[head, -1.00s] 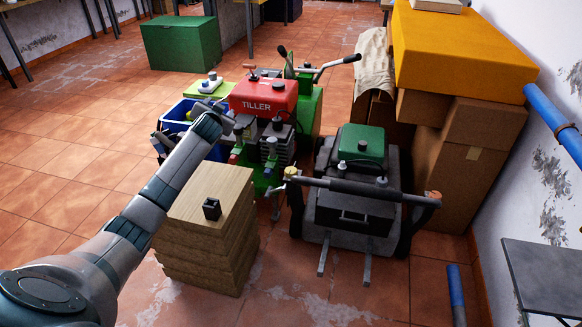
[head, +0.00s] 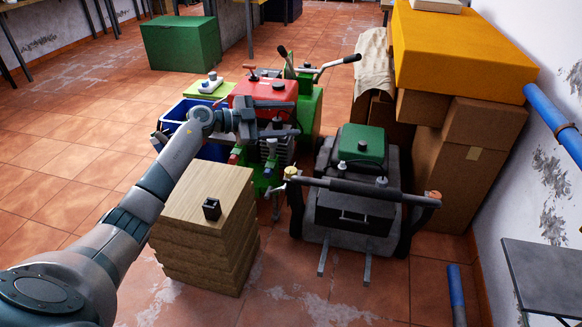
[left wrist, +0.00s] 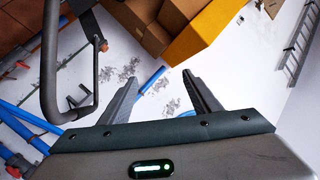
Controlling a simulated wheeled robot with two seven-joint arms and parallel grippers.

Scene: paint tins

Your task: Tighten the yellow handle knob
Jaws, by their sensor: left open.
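The yellow handle knob (head: 291,171) sits at the left end of the dark handlebar (head: 362,188) of the grey machine with a green tank. An orange knob (head: 433,194) is at the bar's right end. My left gripper (head: 296,118) is open and empty, in front of the red tiller, above and behind the yellow knob in the picture, and apart from it. In the left wrist view its two fingers (left wrist: 160,84) are spread with nothing between them. That view shows a bent dark bar at left with an orange knob (left wrist: 103,46); the yellow knob is not visible there. My right gripper is not in view.
The red tiller (head: 262,92) stands behind my left gripper. Cardboard boxes (head: 460,170) and a yellow-orange box (head: 460,55) stand at right. Floor is open at left.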

